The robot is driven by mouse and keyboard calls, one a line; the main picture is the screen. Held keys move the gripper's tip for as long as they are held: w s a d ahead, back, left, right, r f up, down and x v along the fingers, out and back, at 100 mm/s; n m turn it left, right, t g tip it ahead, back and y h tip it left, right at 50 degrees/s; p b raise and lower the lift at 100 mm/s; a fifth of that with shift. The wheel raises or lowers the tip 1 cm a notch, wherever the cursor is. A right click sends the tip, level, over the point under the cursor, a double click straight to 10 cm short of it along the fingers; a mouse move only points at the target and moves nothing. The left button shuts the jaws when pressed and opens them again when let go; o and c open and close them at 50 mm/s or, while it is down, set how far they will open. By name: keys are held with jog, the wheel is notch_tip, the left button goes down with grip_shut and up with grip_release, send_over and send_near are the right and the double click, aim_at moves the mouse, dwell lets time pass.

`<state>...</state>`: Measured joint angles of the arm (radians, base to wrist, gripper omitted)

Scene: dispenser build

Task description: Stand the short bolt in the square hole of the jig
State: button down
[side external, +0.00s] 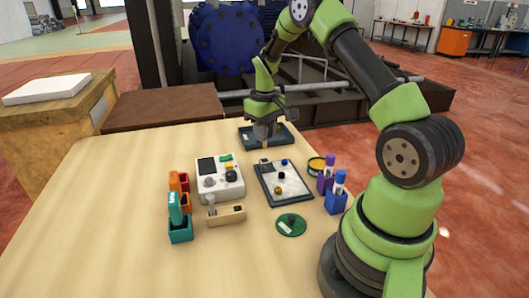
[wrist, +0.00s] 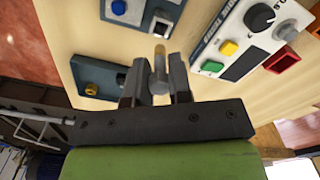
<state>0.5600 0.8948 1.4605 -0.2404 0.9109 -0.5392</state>
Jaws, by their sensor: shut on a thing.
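In the wrist view my gripper (wrist: 157,88) is shut on a short grey bolt (wrist: 158,76) with a paler, yellowish end. The bolt sticks out between the fingers. The jig (wrist: 140,32), a blue-grey board with a light face, is at the top of that view. A light square block with a dark opening, apparently the square hole (wrist: 160,25), lies just beyond the bolt's end in the picture. In the side view my gripper (side external: 263,140) is at the near edge of the dark tray, behind the jig (side external: 284,186). The bolt is too small to make out there.
The dark tray (wrist: 88,65) holds a small brass-coloured piece. A white control box (side external: 220,178) stands left of the jig. The table's front left is clear.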

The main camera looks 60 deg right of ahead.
aim_at(265, 147)
jog(key=shift+f, duration=2.4)
jog(key=shift+f, duration=0.6)
jog(key=c, duration=1)
grip_release()
jog(key=shift+c, duration=0.2)
jog(key=shift+r, duration=0.1)
